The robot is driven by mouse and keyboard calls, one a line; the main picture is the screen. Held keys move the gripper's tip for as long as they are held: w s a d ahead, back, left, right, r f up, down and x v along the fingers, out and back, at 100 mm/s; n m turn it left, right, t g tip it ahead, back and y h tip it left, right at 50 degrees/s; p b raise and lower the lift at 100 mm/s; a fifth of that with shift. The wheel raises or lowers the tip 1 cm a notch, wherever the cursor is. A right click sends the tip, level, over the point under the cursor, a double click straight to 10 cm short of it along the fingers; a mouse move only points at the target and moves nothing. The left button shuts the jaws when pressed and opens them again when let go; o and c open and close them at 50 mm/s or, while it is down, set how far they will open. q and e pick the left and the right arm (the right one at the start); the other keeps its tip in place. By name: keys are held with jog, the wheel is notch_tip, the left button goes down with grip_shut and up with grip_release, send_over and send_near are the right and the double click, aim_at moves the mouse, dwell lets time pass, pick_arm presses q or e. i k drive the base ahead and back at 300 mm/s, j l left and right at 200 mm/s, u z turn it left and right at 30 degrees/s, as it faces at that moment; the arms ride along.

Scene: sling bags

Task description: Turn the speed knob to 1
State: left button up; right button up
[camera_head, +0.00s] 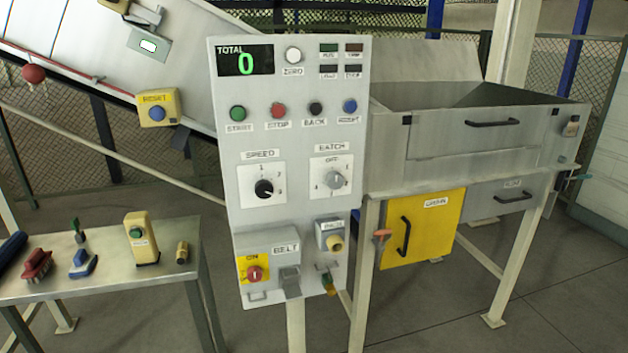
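The speed knob (264,188) is a round black knob on a white plate labelled SPEED, at the middle left of the grey control panel (232,140). Small marks are printed around it, too small to read surely. A light pointer line shows on the knob, but I cannot tell exactly which mark it is at. Beside it on the right is a grey knob (335,180) on a plate labelled BATCH. The display (245,61) reads TOTAL 0 in green. Neither of my grippers shows in the head view.
Green, red, black and blue buttons sit in a row above the speed plate. A table (105,287) with brushes and small tools stands at the left. A metal hopper (470,140) stands at the right.

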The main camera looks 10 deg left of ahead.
aim_at(264, 190)
jog(key=i+j+z, duration=0.1)
jog(key=j+z, duration=0.2)
jog(key=j, duration=0.2)
jog(key=j+z, duration=0.3)
jog(key=j, duration=0.2)
jog(key=j+z, duration=0.1)
jog(key=j, duration=1.35)
jog(key=i+l+u, duration=0.2)
jog(key=l, duration=0.2)
jog(key=l+u, duration=0.15)
jog(key=l, duration=0.3)
jog(key=l+u, duration=0.2)
jog(key=l, duration=0.25)
jog(key=i, duration=0.05)
